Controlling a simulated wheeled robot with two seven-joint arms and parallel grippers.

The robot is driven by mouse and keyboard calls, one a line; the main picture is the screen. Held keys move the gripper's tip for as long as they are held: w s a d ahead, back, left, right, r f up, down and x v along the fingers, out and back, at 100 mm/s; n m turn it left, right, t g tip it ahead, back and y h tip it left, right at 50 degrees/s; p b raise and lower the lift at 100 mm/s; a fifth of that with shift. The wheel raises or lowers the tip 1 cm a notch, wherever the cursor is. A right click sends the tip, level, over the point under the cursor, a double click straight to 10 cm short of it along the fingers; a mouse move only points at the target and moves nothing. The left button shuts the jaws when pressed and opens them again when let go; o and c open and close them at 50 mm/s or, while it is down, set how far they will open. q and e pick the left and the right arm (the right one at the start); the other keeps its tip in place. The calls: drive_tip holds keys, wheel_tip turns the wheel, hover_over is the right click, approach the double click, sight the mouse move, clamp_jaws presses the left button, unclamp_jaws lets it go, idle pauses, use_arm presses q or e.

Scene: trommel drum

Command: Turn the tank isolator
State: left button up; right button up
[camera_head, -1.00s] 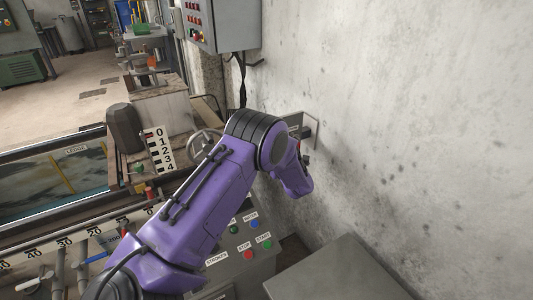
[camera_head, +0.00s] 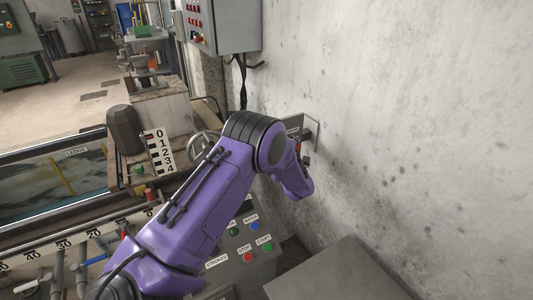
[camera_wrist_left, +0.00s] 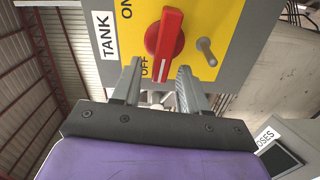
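The tank isolator's red handle (camera_wrist_left: 165,36) sits on a yellow plate (camera_wrist_left: 215,28) with a white TANK label and ON and OFF marks. My right gripper is out of view.
A grey metal peg (camera_wrist_left: 206,50) stands out right of the handle. A button console (camera_head: 245,243) is below my arm and a grey cabinet top (camera_head: 340,275) is at lower right. A handwheel (camera_head: 203,142) and a number board (camera_head: 159,150) stand left of my wrist.

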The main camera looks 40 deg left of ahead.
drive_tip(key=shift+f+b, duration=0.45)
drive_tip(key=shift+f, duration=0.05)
use_arm(q)
drive_tip(key=v, duration=1)
drive_tip(key=shift+d, duration=0.25)
drive_tip(key=shift+o, duration=0.3)
